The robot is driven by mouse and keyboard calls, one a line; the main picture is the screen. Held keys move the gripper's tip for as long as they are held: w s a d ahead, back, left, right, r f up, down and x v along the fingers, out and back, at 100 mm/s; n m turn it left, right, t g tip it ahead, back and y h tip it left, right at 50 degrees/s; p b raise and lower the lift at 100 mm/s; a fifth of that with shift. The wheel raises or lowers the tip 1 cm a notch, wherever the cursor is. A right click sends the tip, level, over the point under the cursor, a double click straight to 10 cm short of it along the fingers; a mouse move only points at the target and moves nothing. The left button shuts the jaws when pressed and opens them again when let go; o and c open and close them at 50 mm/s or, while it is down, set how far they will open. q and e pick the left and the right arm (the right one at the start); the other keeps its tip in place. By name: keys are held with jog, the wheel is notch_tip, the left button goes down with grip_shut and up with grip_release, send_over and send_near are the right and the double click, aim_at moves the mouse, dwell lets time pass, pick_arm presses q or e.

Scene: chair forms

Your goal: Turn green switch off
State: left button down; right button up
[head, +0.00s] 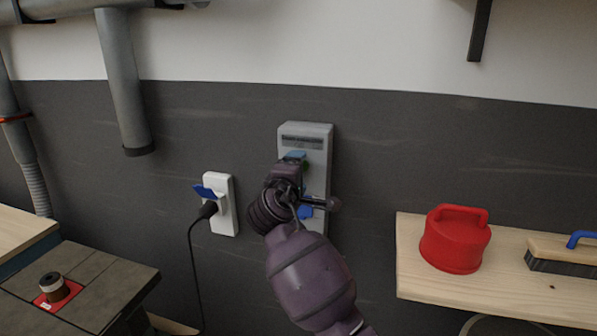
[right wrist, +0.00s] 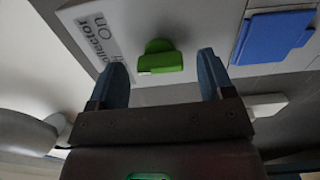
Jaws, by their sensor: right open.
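The green switch (right wrist: 160,57) shows in the right wrist view, on the face of a light grey box (right wrist: 190,30) beside a printed label that reads "Collector On". In the head view the box (head: 305,129) is mounted on the dark wall, and my right gripper and wrist mostly hide the switch. My right gripper (head: 296,157) is in front of the box's upper part. In the right wrist view the gripper (right wrist: 161,62) is open, one blue finger on each side of the switch, with gaps to it. Contact is not visible. My left gripper is in neither view.
A blue flap (right wrist: 272,36) is on the same box, below the switch. A white outlet (head: 222,215) with a plugged black cable (head: 192,260) is to the left. A wooden shelf (head: 425,280) with a red canister (head: 455,240) and a brush (head: 565,255) is to the right.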

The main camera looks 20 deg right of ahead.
jog(key=b+v, duration=0.1)
jog(key=v, duration=0.8)
jog(key=shift+s+a+b, duration=0.2)
jog(key=shift+s+b, duration=0.05)
jog(key=shift+b, duration=0.1)
